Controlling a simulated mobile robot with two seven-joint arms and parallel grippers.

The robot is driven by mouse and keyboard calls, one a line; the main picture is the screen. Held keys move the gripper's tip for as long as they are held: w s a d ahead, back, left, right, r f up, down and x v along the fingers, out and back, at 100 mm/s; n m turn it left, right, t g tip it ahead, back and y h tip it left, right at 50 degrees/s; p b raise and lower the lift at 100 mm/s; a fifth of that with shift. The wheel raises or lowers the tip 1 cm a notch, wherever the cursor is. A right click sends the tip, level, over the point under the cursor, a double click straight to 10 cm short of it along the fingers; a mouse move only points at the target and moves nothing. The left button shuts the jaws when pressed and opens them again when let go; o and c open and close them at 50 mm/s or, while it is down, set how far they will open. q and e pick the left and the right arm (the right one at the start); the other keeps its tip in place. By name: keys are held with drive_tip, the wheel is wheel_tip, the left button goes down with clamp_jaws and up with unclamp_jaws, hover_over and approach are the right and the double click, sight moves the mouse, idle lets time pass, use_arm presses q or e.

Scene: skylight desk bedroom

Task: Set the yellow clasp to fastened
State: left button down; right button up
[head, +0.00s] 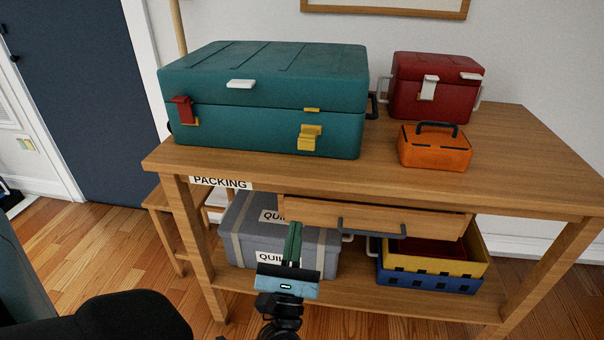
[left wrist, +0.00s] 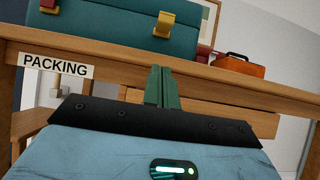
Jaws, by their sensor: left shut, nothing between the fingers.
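The yellow clasp (head: 310,138) is on the front of the teal case (head: 260,128), right of its middle, below the lid seam. It is hinged down and sticks out a little, apart from the small yellow catch (head: 312,109) at the lid's edge. The clasp also shows at the top of the left wrist view (left wrist: 164,24). The lid is down. My left gripper (head: 294,232) is shut and empty, in front of the bench, well below the clasp and touching nothing. Its green fingers (left wrist: 162,86) point towards the bench front. My right gripper is not in view.
The wooden bench (head: 380,184) has a partly open drawer (head: 375,214) near my left gripper. A red clasp (head: 181,109) is at the case's left. A red box (head: 410,100) and an orange box (head: 435,150) stand right. Grey case (head: 325,245) and crates (head: 430,282) fill the lower shelf.

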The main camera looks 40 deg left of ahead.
use_arm(q)
drive_tip(key=p, duration=0.1)
approach(309, 138)
wheel_tip(309, 138, down, 3)
drive_tip(key=w+a, duration=0.3)
drive_tip(key=r, duration=0.1)
drive_tip(key=r+p, duration=0.1)
drive_tip(key=shift+w+r, duration=0.4)
drive_tip(key=shift+w+a+r+p, duration=0.1)
drive_tip(key=shift+r+p, duration=0.3)
drive_tip(key=shift+r, duration=0.05)
